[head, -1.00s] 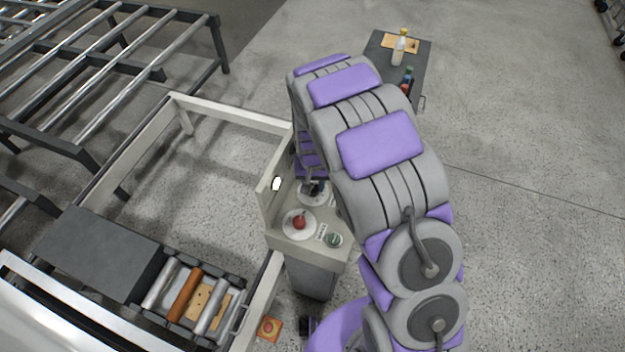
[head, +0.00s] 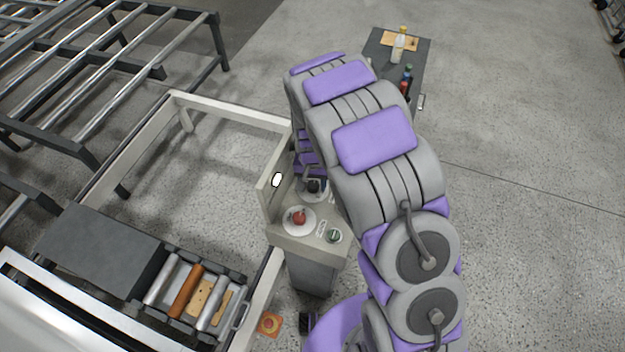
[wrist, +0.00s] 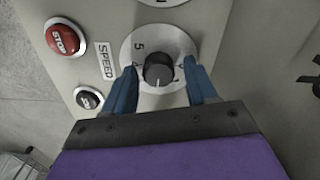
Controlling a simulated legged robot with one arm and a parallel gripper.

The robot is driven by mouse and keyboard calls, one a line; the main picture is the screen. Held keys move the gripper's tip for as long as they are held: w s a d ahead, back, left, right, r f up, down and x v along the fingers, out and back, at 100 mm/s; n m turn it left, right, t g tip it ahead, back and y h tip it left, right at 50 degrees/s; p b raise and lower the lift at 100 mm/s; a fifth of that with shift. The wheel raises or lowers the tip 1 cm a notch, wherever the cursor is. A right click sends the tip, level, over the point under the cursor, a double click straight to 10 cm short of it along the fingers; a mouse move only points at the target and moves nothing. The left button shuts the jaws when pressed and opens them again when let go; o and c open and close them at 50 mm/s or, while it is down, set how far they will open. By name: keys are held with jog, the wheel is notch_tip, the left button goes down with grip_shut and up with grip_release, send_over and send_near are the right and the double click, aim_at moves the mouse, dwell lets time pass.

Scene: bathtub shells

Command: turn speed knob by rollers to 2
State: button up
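The speed knob (wrist: 158,70) is a black round knob on a white numbered dial (wrist: 138,46) in the wrist view. A "SPEED" label (wrist: 105,60) is beside the dial. A "5" is readable at the dial's upper left; other numbers are partly hidden or too small. A pale mark shows at the knob's lower edge. My gripper (wrist: 162,82) is open, with one blue finger on each side of the knob and visible gaps between. In the head view, a dark knob (head: 313,187) shows on the control box, partly hidden by my arm.
A red STOP button (wrist: 66,38) and a black button (wrist: 89,98) are left of the dial. Rollers (head: 185,290) lie left. A side table (head: 385,48) stands behind.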

aim_at(314, 184)
jog(key=shift+o, duration=0.4)
jog(key=shift+w, duration=0.15)
jog(key=shift+r, duration=0.45)
notch_tip(314, 184, up, 16)
jog(key=p, duration=0.1)
jog(key=shift+r, duration=0.15)
jog(key=s+d+r+b, duration=0.2)
jog(key=s+d+r, duration=0.4)
jog(key=s+d, duration=0.55)
jog(key=s+d+n+g+b, duration=0.1)
jog(key=s+d+b, duration=0.1)
jog(key=s, duration=1.9)
jog(key=shift+d+f+g, duration=0.3)
jog(key=shift+d+g, duration=0.1)
jog(key=shift+d, duration=0.05)
